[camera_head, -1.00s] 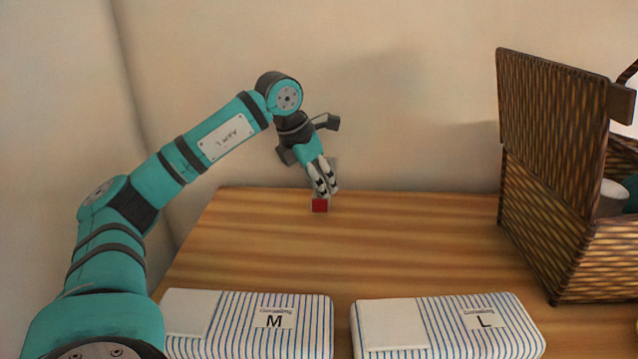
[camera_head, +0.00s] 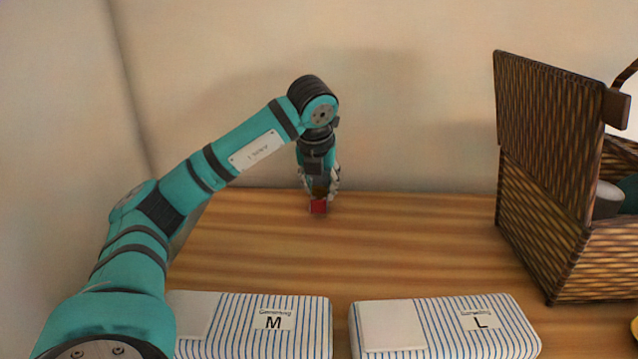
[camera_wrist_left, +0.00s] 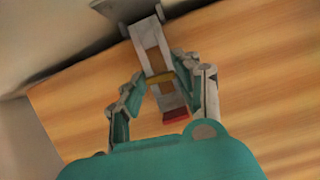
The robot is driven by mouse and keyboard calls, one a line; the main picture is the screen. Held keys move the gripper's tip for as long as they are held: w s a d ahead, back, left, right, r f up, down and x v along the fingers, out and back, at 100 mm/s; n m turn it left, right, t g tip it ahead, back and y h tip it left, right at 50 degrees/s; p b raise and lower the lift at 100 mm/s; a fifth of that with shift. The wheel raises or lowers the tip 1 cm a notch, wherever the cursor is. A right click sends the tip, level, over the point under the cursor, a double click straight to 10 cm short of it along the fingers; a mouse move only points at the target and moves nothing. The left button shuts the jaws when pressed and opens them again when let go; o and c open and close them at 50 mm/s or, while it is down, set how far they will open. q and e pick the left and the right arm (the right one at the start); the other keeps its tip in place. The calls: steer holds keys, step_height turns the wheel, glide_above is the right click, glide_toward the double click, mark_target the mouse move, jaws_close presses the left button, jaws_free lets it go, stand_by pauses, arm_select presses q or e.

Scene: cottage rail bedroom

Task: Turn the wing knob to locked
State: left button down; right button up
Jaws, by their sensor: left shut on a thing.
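The wing knob (camera_wrist_left: 161,77) is a small yellow bar lying across a grey latch plate (camera_wrist_left: 150,45) in the left wrist view. A red patch (camera_head: 318,207) shows at the plate's near end, and it also shows in the left wrist view (camera_wrist_left: 176,115). My left gripper (camera_head: 320,191) points down over the back edge of the wooden top. Its fingers stand on both sides of the yellow bar and are shut on it. In the head view the fingers hide the knob. My right gripper is not in view.
The wooden top (camera_head: 400,240) is clear around the latch. Two striped cases marked M (camera_head: 300,335) and L (camera_head: 450,335) lie at the front. An open wicker basket (camera_head: 540,215) stands at the right. A plain wall (camera_head: 420,120) rises behind.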

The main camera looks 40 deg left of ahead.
arm_select(q)
steer(key=shift+n, duration=0.6)
steer(key=c, duration=1.2)
jaws_free()
steer(key=shift+r, duration=0.1)
steer(key=shift+w+v, duration=0.2)
steer(key=shift+v, duration=5.7)
steer(key=shift+d, duration=0.25)
